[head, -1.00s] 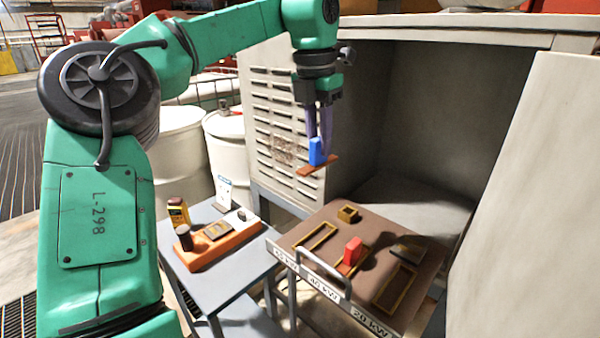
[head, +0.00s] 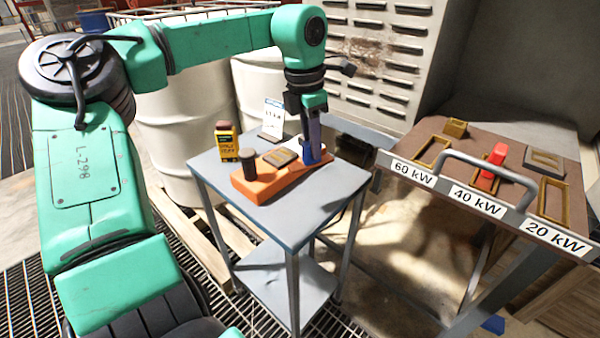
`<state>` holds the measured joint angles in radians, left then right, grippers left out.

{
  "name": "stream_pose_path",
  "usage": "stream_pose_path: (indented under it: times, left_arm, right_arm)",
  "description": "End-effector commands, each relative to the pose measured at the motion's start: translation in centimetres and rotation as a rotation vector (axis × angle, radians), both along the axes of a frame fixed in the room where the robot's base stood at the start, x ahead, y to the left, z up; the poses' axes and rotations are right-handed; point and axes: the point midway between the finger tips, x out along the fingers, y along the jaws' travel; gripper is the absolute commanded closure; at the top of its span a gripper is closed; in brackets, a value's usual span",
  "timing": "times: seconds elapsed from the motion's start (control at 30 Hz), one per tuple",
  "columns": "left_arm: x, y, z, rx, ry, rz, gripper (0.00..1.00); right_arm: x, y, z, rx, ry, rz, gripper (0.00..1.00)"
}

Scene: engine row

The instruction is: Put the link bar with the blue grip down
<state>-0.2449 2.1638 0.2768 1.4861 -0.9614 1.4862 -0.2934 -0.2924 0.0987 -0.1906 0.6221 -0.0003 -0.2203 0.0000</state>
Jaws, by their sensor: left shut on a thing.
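My left gripper (head: 312,148) is pointed down over the right end of the orange block (head: 268,187) on the small grey table (head: 290,217). It is shut on the blue grip (head: 316,155) of the link bar. The bar below the grip is hard to make out against the block, so I cannot tell whether it touches the block. A second link bar with a red grip (head: 493,163) stands upright on the brown panel (head: 464,143), behind the 40 kW label. My right gripper is not in view.
The orange block also carries a dark cylinder (head: 248,161) and a small plate (head: 281,157). A yellow device (head: 227,142) and a white card (head: 273,117) stand behind it. The panel's metal handle (head: 480,172) juts out at right. The table's front is clear.

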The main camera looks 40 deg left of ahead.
Motion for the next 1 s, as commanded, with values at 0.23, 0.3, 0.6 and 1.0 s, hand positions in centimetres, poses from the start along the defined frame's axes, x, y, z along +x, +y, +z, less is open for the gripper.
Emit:
stream_pose_path:
  times: [0.23,0.3,0.6,1.0]
  left_arm:
    - [0.0,0.0,-6.4,-0.001,0.001,0.002,1.00]
    - [-0.1,0.1,-7.5,-0.002,0.004,0.003,1.00]
    - [0.0,0.1,-11.3,0.000,-0.001,0.002,1.00]
    - [0.0,0.1,-11.5,0.001,0.001,0.003,0.45]
  right_arm:
    - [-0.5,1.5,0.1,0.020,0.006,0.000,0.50]
    - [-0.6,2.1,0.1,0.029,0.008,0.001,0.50]
    - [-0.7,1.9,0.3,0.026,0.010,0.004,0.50]
    - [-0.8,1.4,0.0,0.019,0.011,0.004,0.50]
